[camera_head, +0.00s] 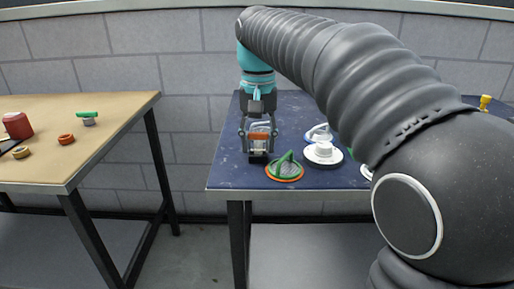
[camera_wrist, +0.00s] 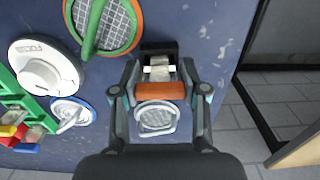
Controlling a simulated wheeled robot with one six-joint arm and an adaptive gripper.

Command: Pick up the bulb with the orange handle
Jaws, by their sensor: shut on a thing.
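The bulb with the orange handle (camera_wrist: 160,89) is between the fingers of my gripper (camera_wrist: 159,78), near the table's edge in the wrist view. Its orange band crosses from one finger to the other, with a clear, ribbed grey part (camera_wrist: 155,118) on the near side. A black part with a pale block (camera_wrist: 159,68) shows on the far side. In the head view, my gripper (camera_head: 259,132) points down over the blue table and is shut on the bulb (camera_head: 259,137). I cannot tell whether the bulb still touches the table.
A green-handled disc with an orange rim (camera_head: 285,170) lies close to the right of my gripper. A white round piece (camera_head: 323,152) and a blue-rimmed disc (camera_head: 319,133) lie further right. A wooden table (camera_head: 110,118) with small items stands left, across a gap.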

